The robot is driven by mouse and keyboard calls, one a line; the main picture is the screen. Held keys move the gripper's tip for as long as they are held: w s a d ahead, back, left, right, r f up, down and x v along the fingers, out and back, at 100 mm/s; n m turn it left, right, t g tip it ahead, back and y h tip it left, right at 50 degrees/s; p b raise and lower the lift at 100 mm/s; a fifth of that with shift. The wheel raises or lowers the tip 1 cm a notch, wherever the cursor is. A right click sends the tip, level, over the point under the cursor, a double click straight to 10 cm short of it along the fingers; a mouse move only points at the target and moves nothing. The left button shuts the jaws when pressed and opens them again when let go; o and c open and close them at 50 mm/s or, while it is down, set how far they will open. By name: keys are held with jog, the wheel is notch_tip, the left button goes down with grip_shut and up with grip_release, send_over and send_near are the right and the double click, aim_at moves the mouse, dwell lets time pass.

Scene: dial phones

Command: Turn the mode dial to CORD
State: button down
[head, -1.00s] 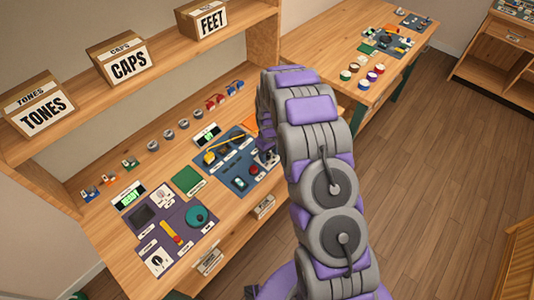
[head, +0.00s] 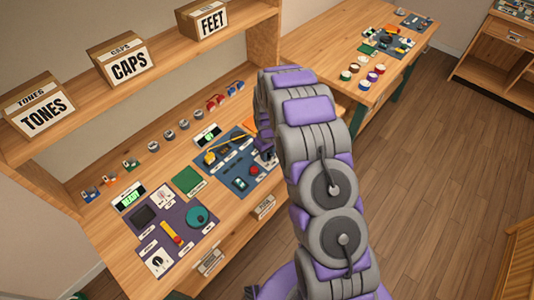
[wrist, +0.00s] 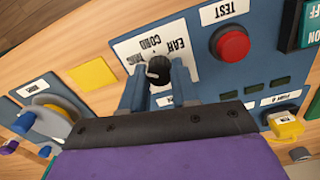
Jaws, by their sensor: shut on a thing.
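The mode dial (wrist: 160,70) is a small black knob with a white pointer mark, on a white label plate (wrist: 134,48) on the blue panel. The plate's printing appears upside down in the wrist view, with CORD and EAR readable. My gripper (wrist: 159,82) has its two blue-grey fingers on either side of the knob and is shut on it. The white mark shows on the knob's left side; its exact setting is hard to tell. In the head view my arm hides most of the gripper and the dial.
A red TEST button (wrist: 232,45) and a green ON/OFF switch (wrist: 308,28) are right of the dial. A yellow square (wrist: 92,73) lies to the left. The blue panel (head: 229,174) sits on a wooden bench beside a purple panel (head: 188,238).

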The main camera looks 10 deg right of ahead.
jog(key=shift+s+f, duration=0.1)
jog(key=shift+s, duration=0.05)
jog(key=shift+m+p, duration=0.35)
jog(key=shift+m, duration=0.25)
jog(key=m+p, duration=0.1)
jog(key=m, duration=0.3)
jog(key=shift+s, duration=0.1)
jog(key=m+p, duration=0.1)
jog(key=m, duration=0.4)
jog(key=shift+m, duration=0.3)
jog(key=c, duration=1.3)
grip_release()
jog(key=o, duration=0.5)
jog(key=shift+a, duration=0.1)
jog(key=shift+c, duration=0.2)
